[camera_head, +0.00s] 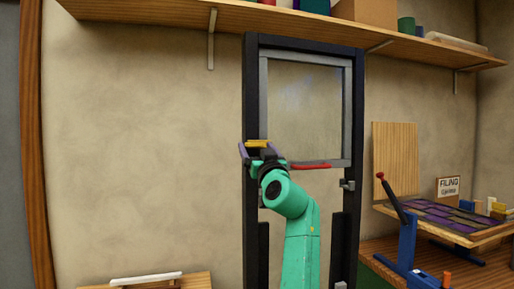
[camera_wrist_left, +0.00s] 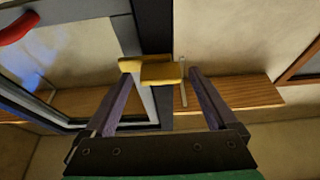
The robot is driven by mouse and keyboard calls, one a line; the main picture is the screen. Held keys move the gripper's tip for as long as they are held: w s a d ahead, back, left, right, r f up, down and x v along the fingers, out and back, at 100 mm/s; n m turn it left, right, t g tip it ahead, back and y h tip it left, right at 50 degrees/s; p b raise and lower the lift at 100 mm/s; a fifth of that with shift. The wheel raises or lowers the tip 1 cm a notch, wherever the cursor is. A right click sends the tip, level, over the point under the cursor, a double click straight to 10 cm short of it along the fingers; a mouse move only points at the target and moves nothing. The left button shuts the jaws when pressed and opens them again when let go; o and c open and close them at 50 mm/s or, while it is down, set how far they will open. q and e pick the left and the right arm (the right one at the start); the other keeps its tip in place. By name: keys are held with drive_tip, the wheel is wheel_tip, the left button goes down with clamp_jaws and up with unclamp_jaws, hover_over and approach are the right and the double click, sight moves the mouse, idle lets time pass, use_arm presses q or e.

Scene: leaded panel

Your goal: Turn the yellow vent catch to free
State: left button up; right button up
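The yellow vent catch (camera_head: 257,143) sits on the left upright of the dark door frame, beside the lower left corner of the grey-framed vent pane. In the left wrist view the catch (camera_wrist_left: 161,72) shows as a yellow block with a second yellow piece at its left. My left gripper (camera_head: 258,150) is at the catch, with its two purple fingers (camera_wrist_left: 162,82) spread on either side of it. The fingers are open, and gaps show between them and the block. Whether either tip touches is hard to tell. My right gripper is not in view.
A red bar (camera_head: 312,166) runs along the vent's lower edge. A wooden shelf (camera_head: 225,18) with boxes and pots crosses above. At right stand a blue lever tool (camera_head: 407,240) and a bench with a purple leaded panel (camera_head: 445,215). The wall left of the frame is clear.

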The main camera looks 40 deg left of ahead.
use_arm(q)
drive_tip(key=c, duration=1.1)
drive_tip(key=shift+c, duration=0.2)
drive_tip(key=shift+m, duration=0.3)
drive_tip(key=m+p, duration=0.1)
drive_tip(key=m+t+h+p, duration=0.1)
drive_tip(key=m+p, duration=0.1)
drive_tip(key=m, duration=0.1)
drive_tip(key=shift+s+a+r+t, duration=0.15)
drive_tip(key=shift+r+t, duration=0.1)
drive_tip(key=shift+t, duration=0.15)
drive_tip(key=m+h+p, duration=0.2)
drive_tip(key=m+p, duration=0.1)
drive_tip(key=m, duration=0.1)
drive_tip(key=m+t+h+p, duration=0.1)
drive_tip(key=m+h+p, duration=0.1)
drive_tip(key=m+p, duration=0.2)
drive_tip(key=m+h+p, duration=0.2)
drive_tip(key=m+p, duration=0.1)
drive_tip(key=m, duration=0.1)
drive_tip(key=shift+s+a+r+t+p, duration=0.1)
drive_tip(key=shift+s+r+t+p, duration=0.2)
drive_tip(key=shift+t+p, duration=0.1)
drive_tip(key=m+p, duration=0.1)
drive_tip(key=m, duration=0.2)
drive_tip(key=shift+h, duration=0.3)
drive_tip(key=shift+f+m+g+h+p, duration=0.1)
drive_tip(key=shift+m+g+h+p, duration=0.4)
drive_tip(key=shift+m, duration=0.9)
